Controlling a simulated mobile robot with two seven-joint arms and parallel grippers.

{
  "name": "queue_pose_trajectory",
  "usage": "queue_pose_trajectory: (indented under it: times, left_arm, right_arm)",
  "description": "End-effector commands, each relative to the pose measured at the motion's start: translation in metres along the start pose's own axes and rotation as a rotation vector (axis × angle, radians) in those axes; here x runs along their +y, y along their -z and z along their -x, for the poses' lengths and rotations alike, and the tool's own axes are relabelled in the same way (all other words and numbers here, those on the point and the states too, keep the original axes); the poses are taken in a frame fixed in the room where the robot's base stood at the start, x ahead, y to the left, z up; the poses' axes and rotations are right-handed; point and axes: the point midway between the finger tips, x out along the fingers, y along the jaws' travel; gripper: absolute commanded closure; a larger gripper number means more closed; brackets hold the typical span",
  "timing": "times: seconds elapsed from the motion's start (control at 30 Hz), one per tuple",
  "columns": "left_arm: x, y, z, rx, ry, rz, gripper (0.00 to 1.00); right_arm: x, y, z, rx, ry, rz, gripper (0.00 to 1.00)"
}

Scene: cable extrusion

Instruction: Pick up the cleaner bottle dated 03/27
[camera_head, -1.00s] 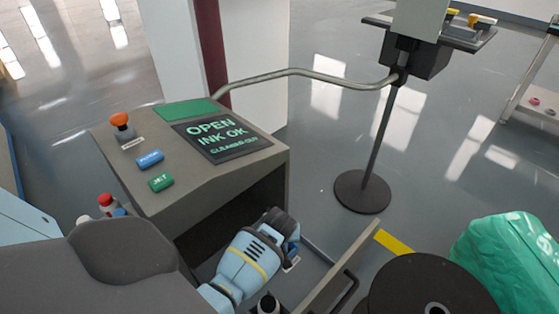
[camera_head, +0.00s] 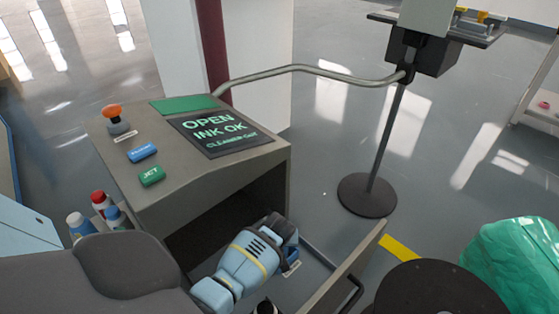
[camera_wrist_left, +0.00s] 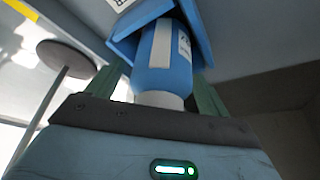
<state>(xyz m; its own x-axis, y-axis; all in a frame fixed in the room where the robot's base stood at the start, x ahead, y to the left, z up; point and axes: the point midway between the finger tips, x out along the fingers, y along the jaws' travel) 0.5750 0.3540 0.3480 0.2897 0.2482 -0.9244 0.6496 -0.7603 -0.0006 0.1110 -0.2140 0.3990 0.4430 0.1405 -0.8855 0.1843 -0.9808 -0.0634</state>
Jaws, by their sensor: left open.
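My left gripper (camera_head: 287,233) reaches down into the open drawer below the console in the head view. In the left wrist view its green fingers (camera_wrist_left: 158,82) are open on either side of a blue bottle (camera_wrist_left: 182,72) with a white cap (camera_wrist_left: 160,100) towards the palm. The bottle's far part is within a blue holder (camera_wrist_left: 200,40). Its label shows only in part and no date can be read. In the head view the gripper hides this bottle. My right gripper is not in view.
Several bottles (camera_head: 78,226) with white and red caps stand left of the console (camera_head: 215,170), partly behind my arm. The console screen (camera_head: 220,132) reads OPEN, INK OK, CLEANER OUT. The drawer front (camera_head: 345,268) stands right of the gripper. A pole stand (camera_head: 367,195) is beyond.

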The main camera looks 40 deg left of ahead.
Motion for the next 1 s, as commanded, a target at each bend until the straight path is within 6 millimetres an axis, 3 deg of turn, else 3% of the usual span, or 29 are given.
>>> queue_pose_trajectory:
  times: [0.13, 0.53, 0.83, 1.0]
  left_arm:
    - [0.000, 0.001, 0.001, 0.001, -0.001, 0.000, 0.21]
    - [0.000, 0.000, 0.001, 0.001, -0.001, 0.000, 0.74]
    - [0.001, 0.003, 0.006, 0.003, -0.002, 0.001, 0.74]
    - [0.001, 0.014, 0.030, 0.006, -0.004, 0.002, 0.74]
  right_arm:
    - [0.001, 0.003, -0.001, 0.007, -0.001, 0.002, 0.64]
    - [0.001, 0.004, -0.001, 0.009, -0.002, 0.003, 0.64]
    - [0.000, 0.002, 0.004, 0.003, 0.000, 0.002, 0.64]
    - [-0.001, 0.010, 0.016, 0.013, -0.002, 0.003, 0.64]
